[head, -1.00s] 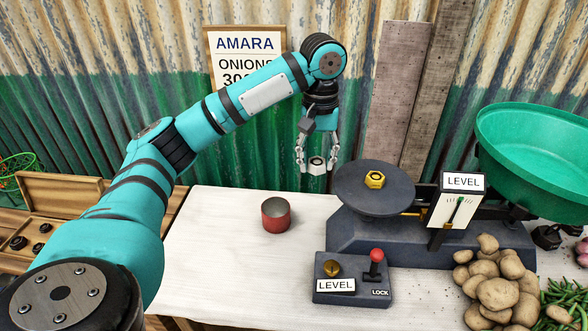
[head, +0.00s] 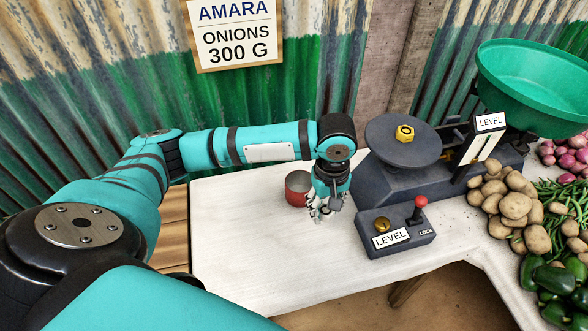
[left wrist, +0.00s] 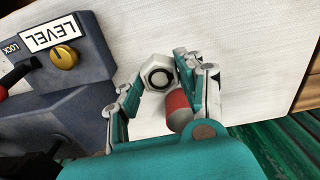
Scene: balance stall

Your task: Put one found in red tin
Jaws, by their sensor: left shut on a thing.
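My left gripper (head: 320,214) is shut on a silver hexagonal weight, low over the white table just right of and in front of the red tin (head: 294,186). The arm hides part of the tin. In the left wrist view the silver hexagonal weight (left wrist: 158,74) sits between the fingertips, its dark ring facing the camera. The red tin (left wrist: 179,108) shows there partly behind a finger. I cannot tell whether gripper and tin touch. A brass hexagonal weight (head: 404,132) lies on the dark scale pan (head: 390,152). My right gripper is not in view.
The scale (head: 400,182) stands right of the tin. A lock box (head: 398,238) with a brass knob and red-topped lever (head: 420,203) is close right of my gripper. Potatoes (head: 514,205) and other vegetables lie farther right. The table's left and front (head: 240,235) are clear.

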